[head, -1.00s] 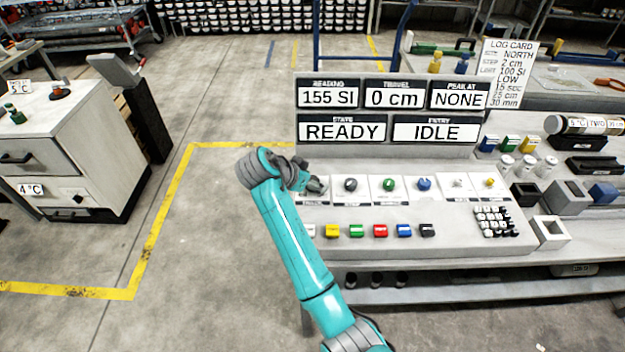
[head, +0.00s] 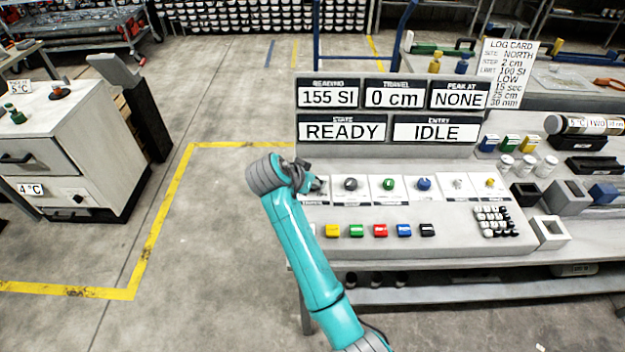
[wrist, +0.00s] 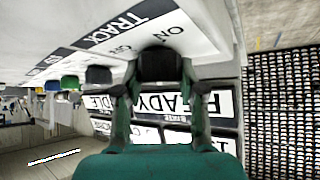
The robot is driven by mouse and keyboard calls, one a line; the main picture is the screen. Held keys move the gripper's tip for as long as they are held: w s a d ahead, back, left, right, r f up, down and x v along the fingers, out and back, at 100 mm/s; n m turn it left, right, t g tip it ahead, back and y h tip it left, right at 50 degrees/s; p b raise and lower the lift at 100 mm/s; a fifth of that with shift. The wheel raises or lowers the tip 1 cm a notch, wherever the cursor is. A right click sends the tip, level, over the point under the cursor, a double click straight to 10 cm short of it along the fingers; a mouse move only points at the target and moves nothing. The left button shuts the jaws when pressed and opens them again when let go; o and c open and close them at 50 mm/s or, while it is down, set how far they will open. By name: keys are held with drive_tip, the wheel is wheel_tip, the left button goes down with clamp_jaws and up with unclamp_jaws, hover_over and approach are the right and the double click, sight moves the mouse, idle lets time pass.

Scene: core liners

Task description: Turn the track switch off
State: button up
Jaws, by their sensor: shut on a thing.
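The track switch is a dark knob (wrist: 158,64) on a white plate (wrist: 190,25) marked TRACK, ON and OFF in the wrist view. My gripper (wrist: 158,88) is shut on it, one finger on each side. In the head view my gripper (head: 308,178) is at the left end of the panel's knob row and mostly hides the switch. ON and part of the other word show beside the knob. Which mark the knob points to I cannot tell.
A grey knob (head: 350,184), a green knob (head: 388,183) and a blue knob (head: 424,183) stand right of my gripper. Coloured buttons (head: 380,230) line the panel's front. Displays (head: 342,129) reading READY and IDLE rise behind. Floor left of the console is clear.

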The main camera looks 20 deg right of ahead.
drive_tip(key=n+t+y, duration=0.1)
drive_tip(key=n, duration=0.1)
drive_tip(key=n+t+y, duration=0.1)
drive_tip(key=n, duration=0.1)
drive_tip(key=shift+d+n+y, duration=0.1)
drive_tip(key=shift+n+y, duration=0.2)
drive_tip(key=n+t+y, duration=0.1)
drive_tip(key=n+y, duration=0.1)
drive_tip(key=n, duration=0.1)
drive_tip(key=shift+n+y, duration=0.3)
drive_tip(key=n+y, duration=0.2)
drive_tip(key=n, duration=0.1)
drive_tip(key=shift+n+y, duration=0.3)
drive_tip(key=shift+y, duration=0.1)
drive_tip(key=shift+n+g+y, duration=0.3)
drive_tip(key=shift+n+y, duration=1.2)
drive_tip(key=shift+n, duration=0.4)
drive_tip(key=o, duration=1.1)
drive_tip(key=shift+o, duration=0.2)
